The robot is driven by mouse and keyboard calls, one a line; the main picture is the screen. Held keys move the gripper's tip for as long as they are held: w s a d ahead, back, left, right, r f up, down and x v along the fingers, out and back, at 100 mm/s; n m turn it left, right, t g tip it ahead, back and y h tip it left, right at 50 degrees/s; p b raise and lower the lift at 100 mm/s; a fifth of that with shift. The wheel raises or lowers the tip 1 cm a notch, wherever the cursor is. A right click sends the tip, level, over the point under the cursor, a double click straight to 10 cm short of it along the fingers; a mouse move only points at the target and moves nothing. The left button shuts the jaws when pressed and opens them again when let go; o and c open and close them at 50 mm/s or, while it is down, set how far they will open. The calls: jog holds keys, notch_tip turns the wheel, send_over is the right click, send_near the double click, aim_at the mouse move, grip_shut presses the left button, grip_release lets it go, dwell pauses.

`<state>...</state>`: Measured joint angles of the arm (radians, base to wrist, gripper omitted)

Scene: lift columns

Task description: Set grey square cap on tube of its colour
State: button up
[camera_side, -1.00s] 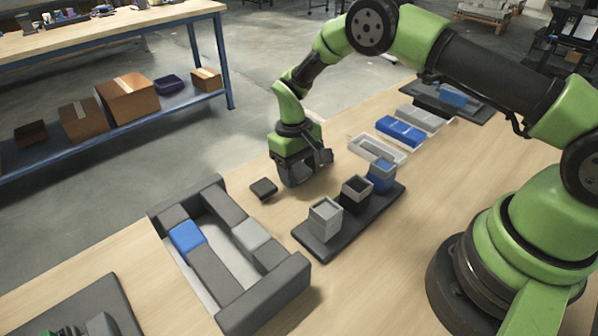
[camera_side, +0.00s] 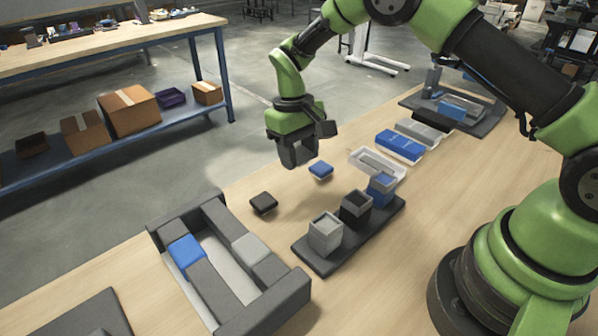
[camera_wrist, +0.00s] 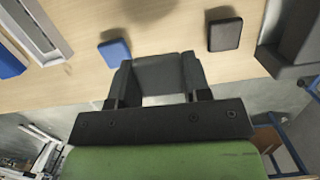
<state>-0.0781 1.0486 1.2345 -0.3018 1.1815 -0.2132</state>
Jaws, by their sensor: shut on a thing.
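My gripper (camera_side: 297,155) is raised above the table behind the row of tubes, shut on a grey square cap (camera_wrist: 160,74); the cap shows between the fingers in the wrist view and is hard to make out in the side view. The grey tube (camera_side: 325,236) stands upright, open-topped, at the near end of a dark base (camera_side: 318,262). The black tube (camera_side: 355,211) is in the middle and the blue tube (camera_side: 380,191) at the far end. A black cap (camera_side: 263,203) and a blue cap (camera_side: 320,170) lie on the table, apart from my gripper.
A dark grey walled fixture (camera_side: 262,303) with blue and grey blocks stands at the left front. A white tray (camera_side: 365,164), a blue bin (camera_side: 399,146) and a grey bin (camera_side: 423,131) line the back right. Bare table lies between the caps and tubes.

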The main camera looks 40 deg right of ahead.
jog(key=s+a+r, duration=0.3)
jog(key=s+r, duration=0.1)
jog(key=r, duration=0.1)
send_over(327, 212)
jog(key=s+a, duration=0.2)
jog(key=shift+n, duration=0.3)
jog(key=shift+w+d+f, duration=0.1)
jog(key=shift+w+f, duration=0.05)
jog(key=shift+f, duration=1)
jog(key=shift+w+d+f, duration=0.1)
jog(key=shift+w+f, duration=0.05)
jog(key=shift+f, duration=1)
jog(key=shift+f, duration=0.55)
jog(key=o, duration=1.5)
jog(key=shift+c, duration=0.2)
notch_tip(327, 212, up, 8)
jog(key=shift+f, duration=0.25)
